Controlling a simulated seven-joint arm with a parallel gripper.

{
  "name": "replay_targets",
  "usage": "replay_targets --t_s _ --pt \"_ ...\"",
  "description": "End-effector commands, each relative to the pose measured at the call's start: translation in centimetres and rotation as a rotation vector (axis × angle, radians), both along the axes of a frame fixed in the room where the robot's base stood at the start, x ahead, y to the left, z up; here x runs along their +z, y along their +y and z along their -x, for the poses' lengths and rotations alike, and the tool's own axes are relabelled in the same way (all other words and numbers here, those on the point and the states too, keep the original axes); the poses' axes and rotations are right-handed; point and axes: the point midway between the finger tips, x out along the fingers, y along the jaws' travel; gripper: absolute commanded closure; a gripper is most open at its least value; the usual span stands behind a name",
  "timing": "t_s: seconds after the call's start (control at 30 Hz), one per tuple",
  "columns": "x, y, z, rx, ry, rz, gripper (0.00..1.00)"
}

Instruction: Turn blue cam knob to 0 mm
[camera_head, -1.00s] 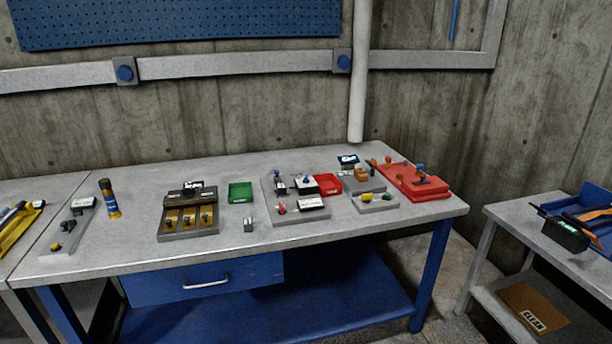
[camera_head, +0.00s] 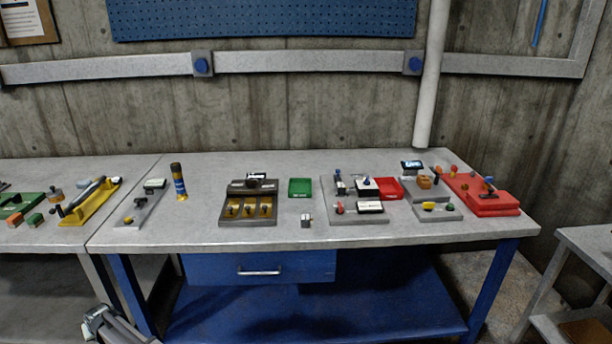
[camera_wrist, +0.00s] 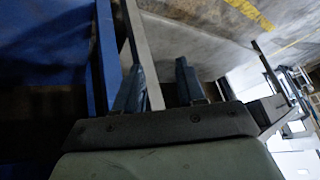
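Several small blue knobs stand on the bench's fixtures in the head view, and I cannot tell which one is the cam knob. One blue knob (camera_head: 366,181) is on a white block on a grey plate (camera_head: 345,215). Another blue-topped part (camera_head: 338,173) is just left of it, and a third blue knob (camera_head: 489,181) is on a red fixture (camera_head: 492,204) at the right. Scale marks are too small to read. In the wrist view my gripper (camera_wrist: 161,84) has its two fingers apart with nothing held between them, away from these knobs.
A dark fixture (camera_head: 248,217) with yellow slots, a green tray (camera_head: 300,187), a red tray (camera_head: 388,188) and a blue and gold cylinder (camera_head: 179,182) stand on the grey bench (camera_head: 270,238). The bench's front strip is mostly clear. A blue drawer (camera_head: 300,268) is below.

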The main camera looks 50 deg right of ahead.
Motion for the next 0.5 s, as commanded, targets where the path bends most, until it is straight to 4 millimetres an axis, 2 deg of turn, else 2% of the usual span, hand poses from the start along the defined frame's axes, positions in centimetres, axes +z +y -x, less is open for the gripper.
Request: replay_targets --t_s 0.03,0.17,0.2,0.33,0.5 --pt "2.4 1.0 -2.8 -0.002 -0.048 -0.013 0.61" --pt "8.6 3.1 -8.0 -0.008 -0.163 -0.05 0.61" --pt "10.7 3.8 -9.5 -0.011 -0.2 -0.062 0.61" --pt "17.3 5.6 -13.7 -0.016 -0.307 -0.1 0.61" --pt "24.9 6.3 -17.7 -0.031 -0.415 -0.139 0.61"
